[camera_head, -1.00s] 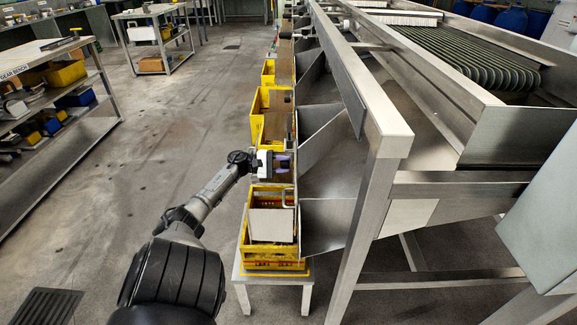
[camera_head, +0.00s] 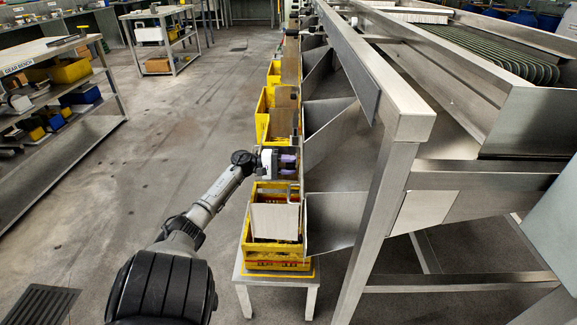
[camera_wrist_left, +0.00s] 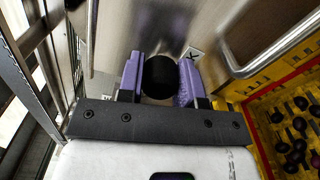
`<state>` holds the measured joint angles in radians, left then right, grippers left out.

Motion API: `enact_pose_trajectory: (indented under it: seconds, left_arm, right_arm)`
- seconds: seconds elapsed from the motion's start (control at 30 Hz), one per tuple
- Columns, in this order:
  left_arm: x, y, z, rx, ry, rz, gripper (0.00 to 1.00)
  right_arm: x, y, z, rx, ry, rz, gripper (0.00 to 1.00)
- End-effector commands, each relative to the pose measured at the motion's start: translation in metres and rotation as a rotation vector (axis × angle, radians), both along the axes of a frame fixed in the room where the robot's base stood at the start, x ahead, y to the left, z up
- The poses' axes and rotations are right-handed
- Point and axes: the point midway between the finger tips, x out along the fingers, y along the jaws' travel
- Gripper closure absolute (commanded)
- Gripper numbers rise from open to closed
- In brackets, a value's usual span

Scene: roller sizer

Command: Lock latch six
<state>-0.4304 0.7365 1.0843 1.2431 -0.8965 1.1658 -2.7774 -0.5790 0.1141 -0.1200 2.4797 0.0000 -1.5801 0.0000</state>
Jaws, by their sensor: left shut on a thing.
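My left gripper (camera_head: 288,162) is at the steel side of the sizer, above and behind the nearest yellow crate. In the left wrist view its purple fingers (camera_wrist_left: 160,78) are shut on a round black knob (camera_wrist_left: 159,77), one finger on each side. The knob stands in front of a brushed metal plate (camera_wrist_left: 140,25), with a small white label bearing a dark mark (camera_wrist_left: 196,53) beside it. I cannot read a number there, and the latch mechanism behind the knob is hidden. My right gripper is not in view.
The nearest yellow crate (camera_head: 277,262) stands on a small white table (camera_head: 248,282), and it holds dark round fruit in the wrist view. A bent metal handle (camera_wrist_left: 277,50) is close to the right of the fingers. More yellow crates line the sizer frame (camera_head: 405,125). Open floor lies left.

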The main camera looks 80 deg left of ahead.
Motion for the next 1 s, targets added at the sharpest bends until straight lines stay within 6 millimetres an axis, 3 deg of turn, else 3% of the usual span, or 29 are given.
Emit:
enact_pose_trajectory:
  seconds: [0.07,0.1,0.33,0.67,0.83,1.0]
  left_arm:
    - [-0.001,0.0,-0.003,0.001,0.007,0.003,1.0]
    - [-0.001,0.0,-0.004,0.001,0.007,0.003,0.65]
    - [-0.001,0.0,-0.003,0.001,0.005,0.003,0.43]
    - [-0.004,0.001,-0.001,0.0,0.004,0.002,0.42]
    - [-0.025,0.004,0.001,-0.001,0.005,0.003,0.42]
    - [-0.059,0.01,0.002,-0.002,0.006,0.005,0.42]
  right_arm:
    - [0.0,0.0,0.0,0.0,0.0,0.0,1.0]
    - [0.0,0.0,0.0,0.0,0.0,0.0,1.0]
    - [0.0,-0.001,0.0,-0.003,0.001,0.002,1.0]
    - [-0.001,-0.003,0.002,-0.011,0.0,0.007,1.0]
    - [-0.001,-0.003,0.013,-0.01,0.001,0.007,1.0]
    - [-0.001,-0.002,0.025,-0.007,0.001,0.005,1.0]
